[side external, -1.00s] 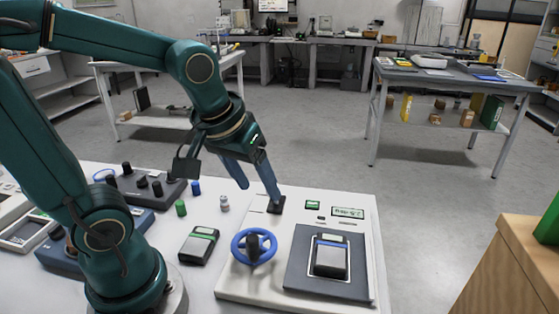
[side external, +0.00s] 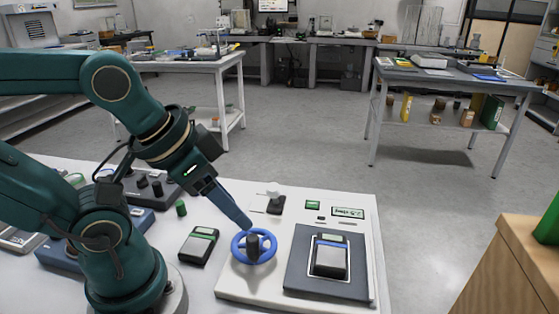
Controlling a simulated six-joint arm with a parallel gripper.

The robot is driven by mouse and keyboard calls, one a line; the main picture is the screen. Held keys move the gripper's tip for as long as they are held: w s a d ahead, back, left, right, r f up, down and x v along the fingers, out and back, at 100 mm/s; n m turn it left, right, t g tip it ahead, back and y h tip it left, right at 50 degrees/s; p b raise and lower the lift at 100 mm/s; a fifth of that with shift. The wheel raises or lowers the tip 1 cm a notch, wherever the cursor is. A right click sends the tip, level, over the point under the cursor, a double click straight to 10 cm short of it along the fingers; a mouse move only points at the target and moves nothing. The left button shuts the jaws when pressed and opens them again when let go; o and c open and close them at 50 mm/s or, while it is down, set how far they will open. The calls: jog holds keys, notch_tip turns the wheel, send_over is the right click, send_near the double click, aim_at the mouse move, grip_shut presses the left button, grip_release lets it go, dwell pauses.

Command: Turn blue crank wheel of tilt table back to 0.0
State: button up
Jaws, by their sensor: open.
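The blue crank wheel (side external: 252,262) lies at the left of the white tilt table base (side external: 236,287), with a dark knob (side external: 253,242) standing up at its middle. My gripper (side external: 246,226) points down at the wheel from the upper left, its tips at the wheel's far rim; I cannot tell whether they touch it. Its fingers overlap in this view, and it is open with nothing seen held. The display (side external: 348,212) at the back right of the base is too small to read surely. A lever with a white knob (side external: 273,190) stands on a black block behind the wheel.
A dark plate (side external: 297,283) with a black-and-silver block (side external: 330,257) on it sits right of the wheel. A black-and-green device (side external: 199,245) lies just left of the base. A green cylinder (side external: 181,208) stands farther left. A wooden cabinet (side external: 490,280) stands at right.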

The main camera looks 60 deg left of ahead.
aim_at(252, 238)
jog(key=w+m+g, duration=0.1)
jog(key=m, duration=0.2)
jog(key=f+m+g, duration=0.1)
jog(key=m+g, duration=0.1)
jog(key=m, duration=0.2)
jog(key=w+f+m+g, duration=0.1)
jog(key=m, duration=0.3)
jog(key=shift+w+d+f+g, duration=0.15)
jog(key=shift+w+f+g, duration=0.1)
jog(key=shift+w+g, duration=0.1)
jog(key=shift+w+f+g, duration=0.1)
jog(key=shift+f+g, duration=0.35)
jog(key=shift+f, duration=2.85)
grip_shut()
